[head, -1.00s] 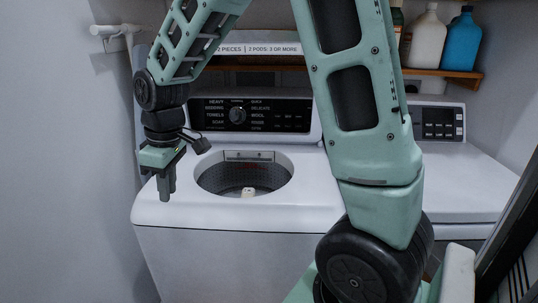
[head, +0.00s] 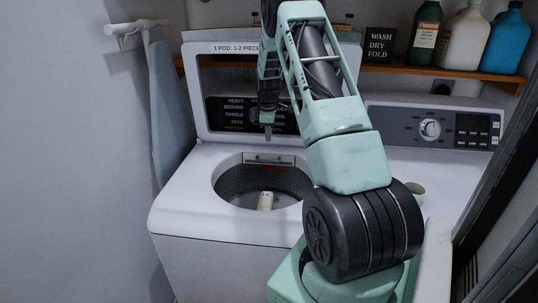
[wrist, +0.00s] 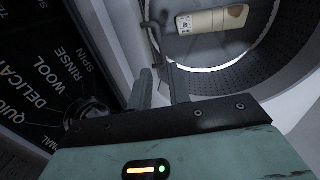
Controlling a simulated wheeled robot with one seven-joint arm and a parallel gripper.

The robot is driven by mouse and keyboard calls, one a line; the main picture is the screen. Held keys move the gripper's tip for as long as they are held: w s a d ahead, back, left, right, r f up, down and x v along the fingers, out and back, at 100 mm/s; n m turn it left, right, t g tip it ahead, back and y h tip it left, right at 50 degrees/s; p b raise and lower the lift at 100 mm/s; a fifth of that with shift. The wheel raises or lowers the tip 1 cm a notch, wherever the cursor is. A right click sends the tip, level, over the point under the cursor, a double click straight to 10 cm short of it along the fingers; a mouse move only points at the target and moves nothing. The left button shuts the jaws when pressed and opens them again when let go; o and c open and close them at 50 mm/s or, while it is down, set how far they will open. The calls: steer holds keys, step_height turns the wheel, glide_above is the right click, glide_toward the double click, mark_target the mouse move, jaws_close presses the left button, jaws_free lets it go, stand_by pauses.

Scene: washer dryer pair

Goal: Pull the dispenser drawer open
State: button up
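The white top-load washer (head: 215,255) stands with its lid raised. The dispenser drawer (head: 268,159) appears as a small labelled front at the back rim of the tub opening, and looks closed. My gripper (head: 268,133) points down just above and behind it, before the dark control panel (head: 226,114). In the wrist view my gripper's two fingers (wrist: 157,84) stand apart with nothing seen between them. A thin grey edge or handle (wrist: 151,32) lies beyond the fingertips, beside the tub rim; I cannot tell if it is the drawer's.
A dryer (head: 440,170) stands to the right. A shelf (head: 455,77) with bottles is above. An ironing board (head: 172,105) leans at left.

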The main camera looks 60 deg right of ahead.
mark_target(269, 161)
steer(key=f+p, duration=0.1)
steer(key=f, duration=0.2)
steer(key=d+f, duration=0.1)
steer(key=f, duration=0.3)
steer(key=w+f+p, duration=0.1)
steer(key=f, duration=0.3)
steer(key=shift+d+f+p, duration=0.25)
steer(key=shift+d+p, duration=0.05)
steer(key=shift+d, duration=0.1)
jaws_close()
steer(key=shift+a, duration=0.1)
